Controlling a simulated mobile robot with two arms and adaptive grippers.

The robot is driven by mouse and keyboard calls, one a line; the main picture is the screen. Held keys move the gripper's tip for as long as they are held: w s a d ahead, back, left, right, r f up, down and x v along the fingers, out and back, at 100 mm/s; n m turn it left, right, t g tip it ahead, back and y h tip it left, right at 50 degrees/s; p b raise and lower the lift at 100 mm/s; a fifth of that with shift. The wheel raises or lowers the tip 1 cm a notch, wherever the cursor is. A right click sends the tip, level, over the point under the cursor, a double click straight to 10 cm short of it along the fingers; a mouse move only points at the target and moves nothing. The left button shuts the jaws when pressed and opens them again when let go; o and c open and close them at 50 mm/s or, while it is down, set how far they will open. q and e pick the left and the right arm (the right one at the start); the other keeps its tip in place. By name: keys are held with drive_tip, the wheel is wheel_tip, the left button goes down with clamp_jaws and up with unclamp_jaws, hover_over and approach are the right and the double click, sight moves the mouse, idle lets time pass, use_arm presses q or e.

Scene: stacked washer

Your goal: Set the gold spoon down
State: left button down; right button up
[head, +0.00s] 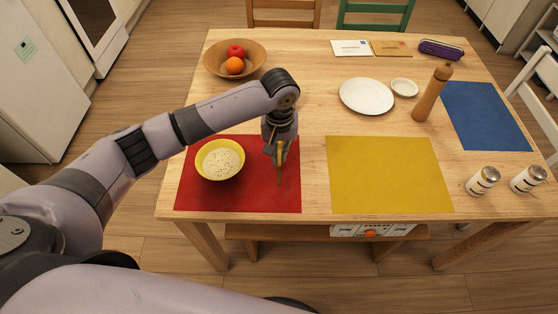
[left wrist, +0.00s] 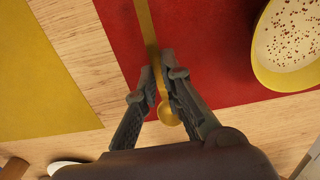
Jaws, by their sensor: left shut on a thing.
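My left gripper (head: 277,150) is over the red placemat (head: 240,195), to the right of the yellow bowl (head: 238,172). It is shut on the gold spoon (head: 280,174). In the left wrist view the gripper (left wrist: 160,82) holds the spoon (left wrist: 146,25) by its handle, with the round end between the fingers and the handle running away over the red placemat (left wrist: 190,50). I cannot tell whether the spoon touches the placemat. The bowl (left wrist: 272,75) holds pale speckled food. My right gripper is not in view.
A yellow placemat (head: 385,175) is bare to the right, and a blue one (head: 485,115) lies farther right. A white plate (head: 366,96), a small dish (head: 404,87), a pepper mill (head: 430,95) and two shakers (head: 483,181) stand on the table. A fruit bowl (head: 215,55) is at the back left.

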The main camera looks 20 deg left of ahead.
sight(279, 156)
use_arm(q)
drive_tip(key=shift+f, duration=2)
drive_tip(key=shift+f, duration=0.15)
drive_tip(key=c, duration=1.7)
unclamp_jaws()
wheel_tip(279, 156, up, 12)
drive_tip(key=shift+r, duration=0.15)
